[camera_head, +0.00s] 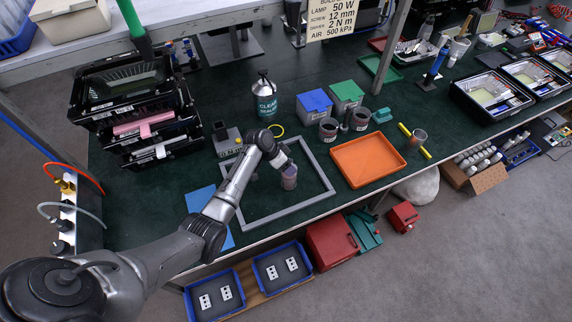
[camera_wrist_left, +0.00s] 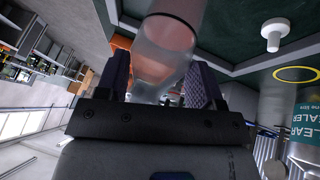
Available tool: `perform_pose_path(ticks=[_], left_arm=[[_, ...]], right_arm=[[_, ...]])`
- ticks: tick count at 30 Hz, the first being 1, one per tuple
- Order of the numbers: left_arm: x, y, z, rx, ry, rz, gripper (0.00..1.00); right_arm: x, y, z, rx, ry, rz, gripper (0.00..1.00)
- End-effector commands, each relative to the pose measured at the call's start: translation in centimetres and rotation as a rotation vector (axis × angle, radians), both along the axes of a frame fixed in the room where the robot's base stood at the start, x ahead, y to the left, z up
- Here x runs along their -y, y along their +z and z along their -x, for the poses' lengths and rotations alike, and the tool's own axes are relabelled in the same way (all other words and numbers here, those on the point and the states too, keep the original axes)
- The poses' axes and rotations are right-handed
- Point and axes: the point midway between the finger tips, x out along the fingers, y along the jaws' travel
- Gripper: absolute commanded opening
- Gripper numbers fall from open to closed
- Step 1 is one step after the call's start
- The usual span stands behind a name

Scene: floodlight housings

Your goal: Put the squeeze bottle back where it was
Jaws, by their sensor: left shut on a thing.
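The squeeze bottle (camera_head: 289,182) is a small translucent bottle with pinkish contents. In the head view it is at the end of my left arm, over the area inside the grey frame (camera_head: 325,180) on the green bench. My left gripper (camera_head: 285,167) is shut on it. In the left wrist view the bottle (camera_wrist_left: 168,45) sits between the two dark ridged fingers of the gripper (camera_wrist_left: 160,78). I cannot tell whether its base touches the bench. My right gripper is in neither view.
An orange tray (camera_head: 368,160) lies right of the frame, a blue sheet (camera_head: 200,200) left of it. The clear sealer bottle (camera_head: 264,97), a yellow ring (camera_head: 276,130) and dark cups (camera_head: 328,129) stand behind. A white knobbed piece (camera_wrist_left: 275,33) shows in the left wrist view.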

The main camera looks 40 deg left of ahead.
Motion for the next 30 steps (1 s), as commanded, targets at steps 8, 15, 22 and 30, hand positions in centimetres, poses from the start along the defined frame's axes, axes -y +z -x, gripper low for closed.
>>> perform_pose_path(ticks=[8,15,22,30], left_arm=[[0.0,-0.2,0.0,-0.001,0.0,0.0,0.8],[0.0,-0.2,0.0,-0.001,-0.001,0.0,0.87],[-0.4,0.9,0.3,0.0,0.0,-0.001,0.87],[-2.3,5.1,2.0,0.001,0.001,-0.003,0.87]], right_arm=[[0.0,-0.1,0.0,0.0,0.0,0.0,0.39],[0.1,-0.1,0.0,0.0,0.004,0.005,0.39],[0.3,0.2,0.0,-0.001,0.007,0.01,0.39],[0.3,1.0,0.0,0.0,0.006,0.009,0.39]])
